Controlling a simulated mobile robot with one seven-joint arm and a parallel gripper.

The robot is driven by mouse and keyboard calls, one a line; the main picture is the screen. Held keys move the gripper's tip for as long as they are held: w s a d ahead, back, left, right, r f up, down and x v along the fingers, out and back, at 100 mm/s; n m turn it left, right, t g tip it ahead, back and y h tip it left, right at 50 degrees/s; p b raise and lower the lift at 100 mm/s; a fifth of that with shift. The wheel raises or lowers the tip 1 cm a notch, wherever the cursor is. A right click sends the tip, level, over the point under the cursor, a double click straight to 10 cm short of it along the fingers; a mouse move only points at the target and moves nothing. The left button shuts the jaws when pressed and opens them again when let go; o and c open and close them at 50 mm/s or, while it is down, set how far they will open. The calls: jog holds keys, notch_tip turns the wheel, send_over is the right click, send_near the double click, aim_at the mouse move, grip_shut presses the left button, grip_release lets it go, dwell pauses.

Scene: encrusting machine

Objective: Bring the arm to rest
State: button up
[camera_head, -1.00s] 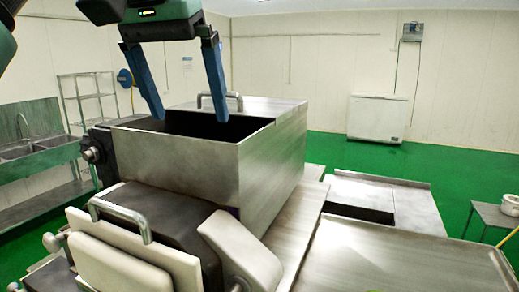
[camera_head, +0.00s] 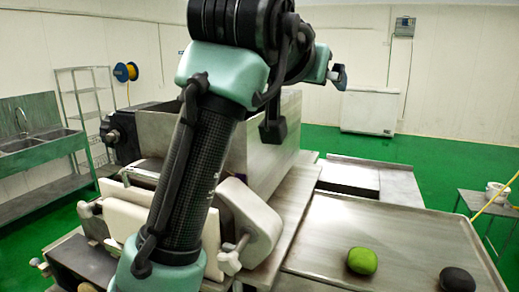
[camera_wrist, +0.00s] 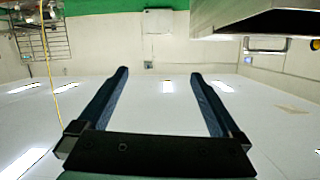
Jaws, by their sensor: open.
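My arm rises from the bottom of the head view, across the front of the encrusting machine. My gripper (camera_head: 338,76) shows small at its far end, right of the steel hopper (camera_head: 268,150), in front of the back wall. In the wrist view my gripper (camera_wrist: 158,75) has its two blue fingers wide apart. Nothing is between them. The wrist picture is upside down, with ceiling lights below and green floor above. The hopper's interior is hidden by my arm in the head view.
A steel tray table (camera_head: 400,235) at the right bears a green round piece (camera_head: 362,261) and a black one (camera_head: 457,280). A white chest freezer (camera_head: 370,111) stands by the back wall. A sink (camera_head: 40,140) and a rack (camera_head: 85,100) are at the left. Green floor lies open behind.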

jog(key=s+a+r+n+t+y, duration=0.2)
jog(key=s+a+t, duration=0.1)
jog(key=s+t, duration=0.3)
jog(key=s+a+r+n+t+y, duration=0.2)
jog(key=s+t, duration=0.1)
jog(key=s, duration=0.6)
jog(key=s+a+r+n+t+y, duration=0.2)
jog(key=s+a+t, duration=0.1)
jog(key=s+t, duration=0.3)
notch_tip(320, 180, down, 17)
jog(key=g+b, duration=0.1)
jog(key=b, duration=1.6)
jog(key=shift+s+d+f, duration=0.2)
jog(key=shift+s, duration=0.1)
